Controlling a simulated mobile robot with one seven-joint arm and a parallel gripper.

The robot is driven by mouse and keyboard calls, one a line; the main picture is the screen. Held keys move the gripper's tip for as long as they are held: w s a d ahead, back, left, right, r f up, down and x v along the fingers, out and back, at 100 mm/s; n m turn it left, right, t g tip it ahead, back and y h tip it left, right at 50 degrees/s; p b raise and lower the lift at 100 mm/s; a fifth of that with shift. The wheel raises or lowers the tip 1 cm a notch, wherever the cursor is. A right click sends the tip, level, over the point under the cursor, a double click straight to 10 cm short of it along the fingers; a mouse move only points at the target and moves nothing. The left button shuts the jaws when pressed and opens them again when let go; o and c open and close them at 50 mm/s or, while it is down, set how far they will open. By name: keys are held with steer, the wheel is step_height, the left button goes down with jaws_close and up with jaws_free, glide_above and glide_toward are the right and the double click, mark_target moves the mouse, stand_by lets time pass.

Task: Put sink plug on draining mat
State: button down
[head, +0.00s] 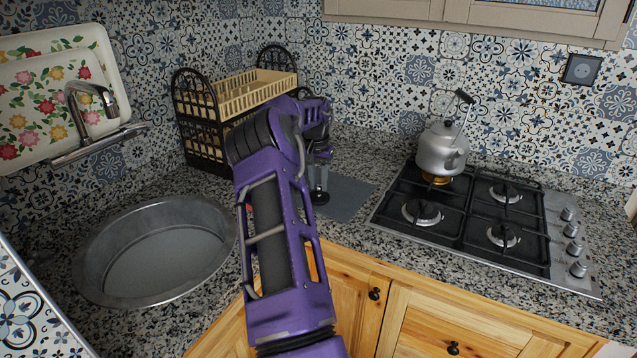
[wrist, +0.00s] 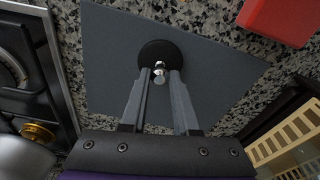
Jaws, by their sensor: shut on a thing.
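The sink plug is a black disc with a chrome knob. In the wrist view the plug (wrist: 153,52) is between my fingertips, over the grey draining mat (wrist: 215,75). My gripper (wrist: 160,74) is shut on the plug's knob. In the head view my gripper (head: 319,184) points down over the left part of the mat (head: 347,196), with the plug (head: 321,198) under its fingertips. The disc looks level and at or very near the mat's surface; I cannot tell whether it touches. My arm hides part of the mat's left side.
A gas hob (head: 465,220) with a kettle (head: 442,148) stands to the right. A round sink (head: 160,255) is at the left. A two-tier rack (head: 240,95) stands behind my gripper. A red object (wrist: 282,18) lies beside the mat. The mat's right part is clear.

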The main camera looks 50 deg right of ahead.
mark_target(317, 199)
steer(key=shift+f, duration=0.2)
steer(key=c, duration=0.7)
jaws_free()
steer(key=shift+o, duration=0.2)
steer(key=shift+r, duration=0.15)
step_height(317, 199, up, 12)
steer(key=a, duration=0.1)
steer(key=shift+s+a, duration=0.15)
steer(key=shift+s, duration=0.15)
